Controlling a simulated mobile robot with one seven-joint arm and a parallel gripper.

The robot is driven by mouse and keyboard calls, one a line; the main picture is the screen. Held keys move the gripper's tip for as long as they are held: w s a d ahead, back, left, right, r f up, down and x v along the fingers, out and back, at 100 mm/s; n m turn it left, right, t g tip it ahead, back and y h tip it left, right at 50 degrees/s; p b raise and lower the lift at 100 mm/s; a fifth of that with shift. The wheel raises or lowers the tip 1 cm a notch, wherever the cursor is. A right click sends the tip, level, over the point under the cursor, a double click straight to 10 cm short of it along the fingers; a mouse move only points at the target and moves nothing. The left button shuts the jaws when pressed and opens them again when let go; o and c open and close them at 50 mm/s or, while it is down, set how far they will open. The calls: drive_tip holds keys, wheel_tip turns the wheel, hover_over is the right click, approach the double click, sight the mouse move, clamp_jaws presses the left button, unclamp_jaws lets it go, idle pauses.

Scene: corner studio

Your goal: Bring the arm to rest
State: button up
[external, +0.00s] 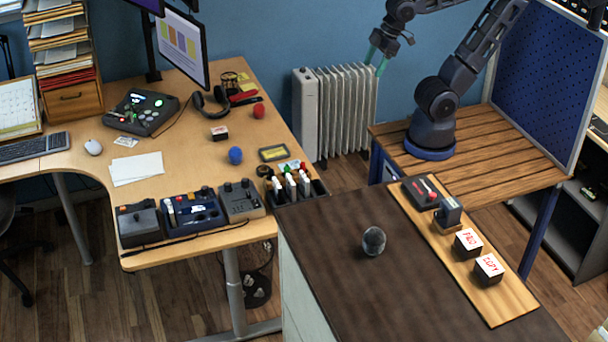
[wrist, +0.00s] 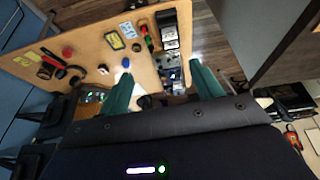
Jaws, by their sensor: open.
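My gripper (external: 377,62) is at the top of the external view, in the air in front of the white radiator and the blue wall. Its two green fingers are apart with nothing between them. In the wrist view the fingers (wrist: 160,88) also stand apart, with the desk seen beyond them. My arm rises from its round base on the slatted wooden bench (external: 480,180) and bends over to the left at the top, partly cut off by the picture's upper edge.
The wooden desk (external: 195,100) holds a red ball (external: 259,112), a blue ball (external: 235,155), headphones and control boxes. A dark counter (external: 330,230) bears a glass ball (external: 373,241) and a board (external: 505,300) with stamp blocks. A blue pegboard (external: 545,80) stands behind my arm.

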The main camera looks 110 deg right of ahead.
drive_tip(key=shift+s+a+f, duration=0.15)
drive_tip(key=shift+s+a, duration=0.05)
drive_tip(key=shift+s, duration=0.4)
drive_tip(key=shift+s+a+f, duration=0.15)
drive_tip(key=shift+s, duration=0.45)
